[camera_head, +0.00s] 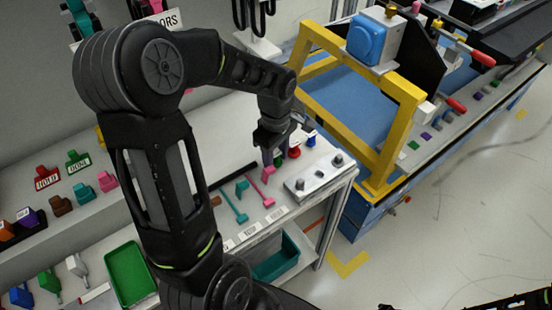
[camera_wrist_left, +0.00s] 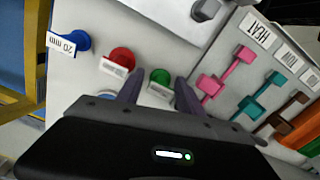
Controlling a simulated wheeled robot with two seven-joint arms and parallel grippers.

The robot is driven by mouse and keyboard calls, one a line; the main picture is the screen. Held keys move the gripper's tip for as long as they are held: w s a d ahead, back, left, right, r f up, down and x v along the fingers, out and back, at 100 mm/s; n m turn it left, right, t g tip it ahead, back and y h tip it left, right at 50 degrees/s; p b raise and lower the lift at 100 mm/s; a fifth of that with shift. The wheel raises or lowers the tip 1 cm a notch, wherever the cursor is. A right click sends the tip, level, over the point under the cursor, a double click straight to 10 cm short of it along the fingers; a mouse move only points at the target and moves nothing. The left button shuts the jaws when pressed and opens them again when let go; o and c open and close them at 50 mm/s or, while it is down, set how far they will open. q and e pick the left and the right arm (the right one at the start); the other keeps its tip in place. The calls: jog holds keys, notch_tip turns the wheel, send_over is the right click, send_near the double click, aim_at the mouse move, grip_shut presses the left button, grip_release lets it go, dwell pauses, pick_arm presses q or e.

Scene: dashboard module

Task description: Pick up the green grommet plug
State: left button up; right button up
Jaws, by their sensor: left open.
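The green grommet plug (camera_wrist_left: 160,88) stands on the pale bench top in the left wrist view. It shows between the two finger tips of my left gripper (camera_wrist_left: 160,82). The fingers are apart, one on either side of it in the picture; I cannot tell how far above it they are. In the head view my left gripper (camera_head: 271,153) points down at the bench and mostly hides the plug. My right gripper is not in view.
A red plug (camera_wrist_left: 121,58) and a blue plug (camera_wrist_left: 78,40) stand close by. Pink (camera_head: 264,190) and teal (camera_head: 236,205) lever parts lie on the other side. A metal block (camera_head: 313,178) sits near the bench edge. A yellow frame (camera_head: 398,135) rises at the right.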

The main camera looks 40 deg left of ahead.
aim_at(276, 154)
pick_arm(q)
jog(key=shift+c, duration=0.3)
grip_shut()
dwell(0.4)
notch_tip(276, 154, up, 10)
jog(key=shift+r, duration=0.1)
dwell(0.3)
dwell(0.4)
